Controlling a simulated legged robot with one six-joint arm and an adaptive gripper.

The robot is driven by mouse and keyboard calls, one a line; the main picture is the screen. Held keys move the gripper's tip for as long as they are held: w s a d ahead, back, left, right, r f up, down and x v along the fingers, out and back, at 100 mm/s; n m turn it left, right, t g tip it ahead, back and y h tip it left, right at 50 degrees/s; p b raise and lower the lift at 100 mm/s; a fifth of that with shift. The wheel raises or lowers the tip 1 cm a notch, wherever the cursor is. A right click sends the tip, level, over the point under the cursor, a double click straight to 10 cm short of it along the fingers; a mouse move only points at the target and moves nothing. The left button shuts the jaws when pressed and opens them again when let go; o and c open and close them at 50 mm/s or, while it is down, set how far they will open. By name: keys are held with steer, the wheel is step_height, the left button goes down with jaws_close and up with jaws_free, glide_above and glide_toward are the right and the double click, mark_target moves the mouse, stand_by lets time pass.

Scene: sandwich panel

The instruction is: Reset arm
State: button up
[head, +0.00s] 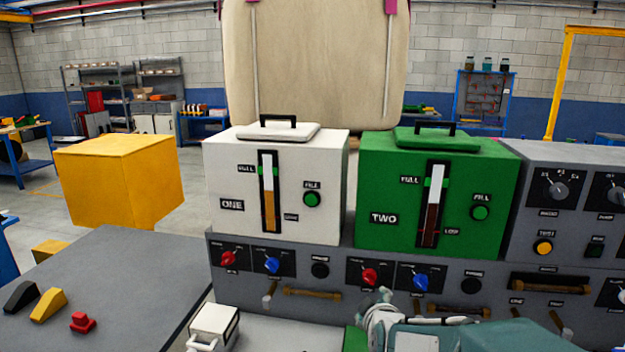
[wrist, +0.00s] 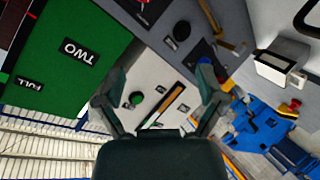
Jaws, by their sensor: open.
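My gripper (wrist: 160,78) shows in the wrist view with its two dark fingers spread wide apart and nothing between them. Beyond the fingers is the white tank marked ONE (wrist: 133,72), tilted in this view, with its green button and level gauge. The fingers look apart from the panel. In the head view, part of my teal arm lies low in the picture, in front of the panel below the green tank marked TWO (head: 388,205). I cannot make out the fingers there.
The grey panel (head: 335,292) carries red and blue knobs and brass-coloured handles. The white tank also stands on it in the head view (head: 230,165). A grey table (head: 110,280) with black, yellow and red controls is at left. A yellow box (head: 120,180) stands behind it.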

steer(key=s+d+r+m+g, duration=0.1)
steer(key=s+m, duration=0.4)
steer(key=s, duration=0.8)
steer(key=s+d+r+m+g, duration=0.2)
steer(key=s+g, duration=0.4)
steer(key=s, duration=0.8)
steer(key=r+m, duration=0.1)
steer(key=m, duration=0.1)
steer(key=shift+m, duration=0.4)
steer(key=shift+d, duration=0.1)
